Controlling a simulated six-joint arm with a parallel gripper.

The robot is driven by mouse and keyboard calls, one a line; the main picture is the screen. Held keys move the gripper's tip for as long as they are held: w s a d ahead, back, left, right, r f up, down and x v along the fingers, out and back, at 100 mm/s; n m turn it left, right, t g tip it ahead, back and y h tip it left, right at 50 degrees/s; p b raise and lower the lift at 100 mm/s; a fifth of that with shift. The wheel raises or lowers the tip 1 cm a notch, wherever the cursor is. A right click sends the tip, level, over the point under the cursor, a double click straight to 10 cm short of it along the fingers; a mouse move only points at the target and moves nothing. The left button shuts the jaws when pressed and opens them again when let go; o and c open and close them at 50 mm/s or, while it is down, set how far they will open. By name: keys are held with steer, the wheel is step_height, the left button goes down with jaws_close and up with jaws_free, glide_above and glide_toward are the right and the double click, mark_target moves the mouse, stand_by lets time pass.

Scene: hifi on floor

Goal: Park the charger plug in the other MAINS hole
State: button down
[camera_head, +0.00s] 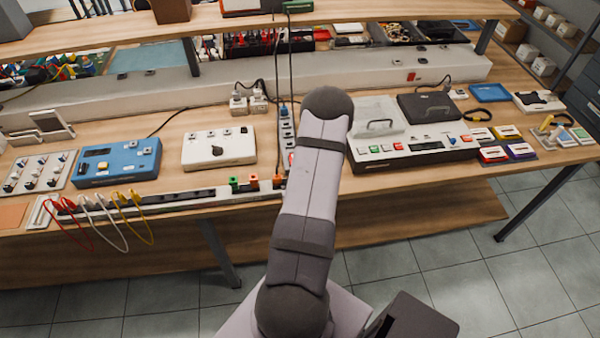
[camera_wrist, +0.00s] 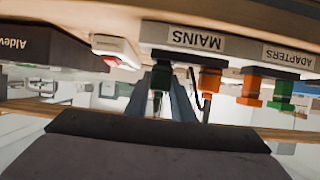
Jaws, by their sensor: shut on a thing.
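In the wrist view, which looks upside down, my gripper (camera_wrist: 163,92) is shut on a dark plug (camera_wrist: 160,78), which I take for the charger plug. The plug is up against the dark strip below the MAINS label (camera_wrist: 195,38); I cannot tell whether it sits in a hole. An orange plug (camera_wrist: 209,79) is at the same MAINS block, just right of my gripper. A thin black cable shows between them. In the head view my arm hides the gripper and the held plug.
The ADAPTERS label (camera_wrist: 288,56) has an orange plug (camera_wrist: 250,90) and a green plug (camera_wrist: 280,94) below it. A white box with a red button (camera_wrist: 115,50) and a dark Aldev case (camera_wrist: 45,45) are left.

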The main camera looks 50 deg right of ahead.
steer(key=shift+f, duration=0.2)
stand_by(0.3)
stand_by(0.3)
steer(key=c, duration=1.4)
jaws_free()
steer(key=shift+c, duration=0.2)
steer(key=shift+s+a+r+b, duration=0.1)
steer(key=shift+s+a+b, duration=0.25)
steer(key=shift+s+b, duration=0.05)
steer(key=p+v, duration=0.1)
steer(key=v, duration=0.5)
steer(key=shift+r, duration=0.15)
steer(key=shift+a, duration=0.1)
